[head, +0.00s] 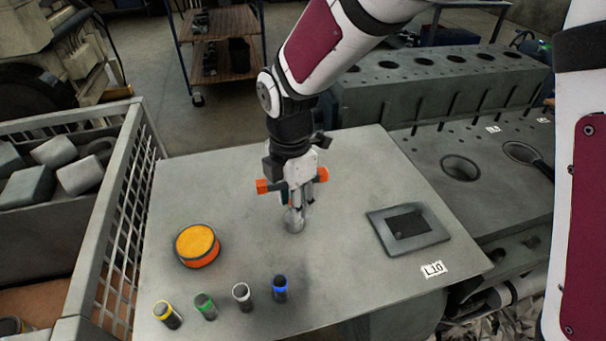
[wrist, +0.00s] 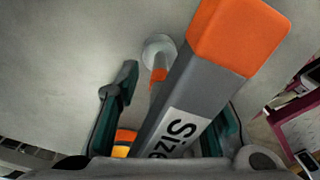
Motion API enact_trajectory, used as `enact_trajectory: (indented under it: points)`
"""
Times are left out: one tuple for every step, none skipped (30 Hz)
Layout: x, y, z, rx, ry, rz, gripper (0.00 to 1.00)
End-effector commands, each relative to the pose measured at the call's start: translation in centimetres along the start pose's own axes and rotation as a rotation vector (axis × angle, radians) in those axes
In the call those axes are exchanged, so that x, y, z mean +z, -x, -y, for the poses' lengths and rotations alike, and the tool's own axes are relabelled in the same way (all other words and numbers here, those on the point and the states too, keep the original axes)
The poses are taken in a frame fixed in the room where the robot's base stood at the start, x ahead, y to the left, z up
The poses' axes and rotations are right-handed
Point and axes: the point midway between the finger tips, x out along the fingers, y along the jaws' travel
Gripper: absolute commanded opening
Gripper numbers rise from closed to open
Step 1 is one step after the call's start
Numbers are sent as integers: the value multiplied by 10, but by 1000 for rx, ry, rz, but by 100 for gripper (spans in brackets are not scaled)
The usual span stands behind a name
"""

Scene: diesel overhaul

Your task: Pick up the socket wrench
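The socket wrench (head: 263,187) has a grey cross handle with orange ends and a shaft leading down to a round grey socket (head: 293,221) at the table top. In the wrist view its grey handle (wrist: 218,80), marked "Size", runs diagonally close to the camera, with the socket (wrist: 158,48) beyond. My gripper (head: 302,203) points down over the table with its fingers around the wrench. In the wrist view a gap shows between the left finger and the wrench, so it looks open. The right fingertip is hidden behind the handle.
On the grey table (head: 345,290) stand an orange-yellow round container (head: 197,245) and several colour-banded sockets (head: 241,295) in front. A grey pad (head: 408,229) lies right, beside the engine block (head: 460,165). A mesh-sided crate (head: 115,215) borders the left.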

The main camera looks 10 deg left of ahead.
Motion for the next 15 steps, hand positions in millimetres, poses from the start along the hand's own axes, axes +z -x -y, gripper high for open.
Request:
enact_trajectory:
  points:
    - [0,0,0,0,0,0,35]
    - [0,0,0,0,0,0,35]
    - [0,0,0,0,0,0,35]
    - [0,0,0,0,0,0,35]
    - [0,0,0,0,0,0,35]
    - [0,0,0,0,0,0,26]
    - [0,0,0,0,0,0,19]
    - [0,0,0,0,0,0,12]
    - [0,0,0,0,0,0,3]
    - [0,0,0,0,0,0,0]
    - [0,0,0,0,0,0,0]
    - [0,0,0,0,0,0,0]
    - [0,0,0,0,0,0,0]
    - [0,0,0,0,0,0,0]
    - [0,1,0,1,0,0,0]
